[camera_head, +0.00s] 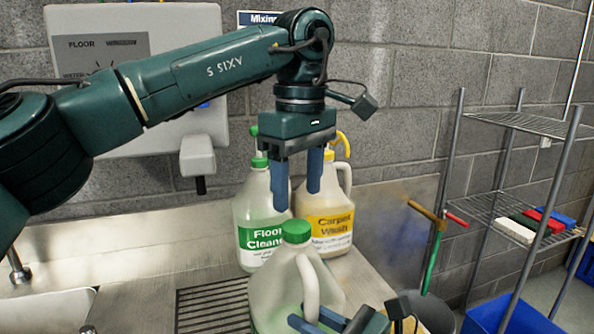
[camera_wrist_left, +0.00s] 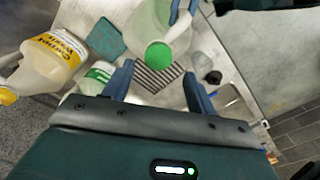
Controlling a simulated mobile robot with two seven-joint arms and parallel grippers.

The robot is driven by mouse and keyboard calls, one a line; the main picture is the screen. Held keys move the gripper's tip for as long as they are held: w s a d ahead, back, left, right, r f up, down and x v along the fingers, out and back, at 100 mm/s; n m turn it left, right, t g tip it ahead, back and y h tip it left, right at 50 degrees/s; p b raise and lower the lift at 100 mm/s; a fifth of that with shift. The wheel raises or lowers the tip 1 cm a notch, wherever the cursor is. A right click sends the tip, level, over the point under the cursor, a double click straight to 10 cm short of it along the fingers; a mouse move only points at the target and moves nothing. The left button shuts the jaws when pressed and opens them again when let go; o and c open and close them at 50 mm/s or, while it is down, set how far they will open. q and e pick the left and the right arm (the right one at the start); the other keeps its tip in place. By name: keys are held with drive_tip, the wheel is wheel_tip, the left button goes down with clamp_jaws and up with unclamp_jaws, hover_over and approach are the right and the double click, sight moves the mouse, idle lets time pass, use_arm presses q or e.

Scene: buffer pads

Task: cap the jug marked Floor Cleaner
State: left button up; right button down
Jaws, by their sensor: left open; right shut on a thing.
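A jug labelled Floor Cleaner (camera_head: 262,225), with a green-and-white label and green top (camera_head: 259,160), stands at the back by the wall. Its label shows in the left wrist view (camera_wrist_left: 97,75). A nearer translucent jug (camera_head: 270,285) has a green cap (camera_head: 296,231) on its mouth; its label is mostly out of view. My left gripper (camera_head: 297,200) is open and empty, pointing down above the nearer jug's cap. In the left wrist view this cap (camera_wrist_left: 158,55) lies between and beyond the fingers. My right gripper (camera_head: 325,318) is shut on the nearer jug near its handle.
A Carpet Wash jug (camera_head: 328,220) with a yellow top stands right of the Floor Cleaner jug. A drain grate (camera_head: 212,308) and sink (camera_head: 40,312) lie to the left. A wire shelf (camera_head: 520,125), blue bin (camera_head: 512,316) and grey bucket (camera_head: 432,312) are at right.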

sight(296, 226)
use_arm(q)
drive_tip(key=n, duration=0.7)
drive_tip(key=shift+r, duration=0.25)
drive_tip(key=n, duration=0.6)
drive_tip(key=shift+r+n, duration=0.3)
drive_tip(key=n, duration=0.6)
drive_tip(key=shift+r, duration=0.25)
drive_tip(key=n, duration=0.5)
drive_tip(key=shift+w+a+r+n, duration=0.1)
drive_tip(key=shift+r+n, duration=0.15)
drive_tip(key=shift+n, duration=0.05)
drive_tip(key=shift+f, duration=4.05)
drive_tip(key=shift+c, duration=0.6)
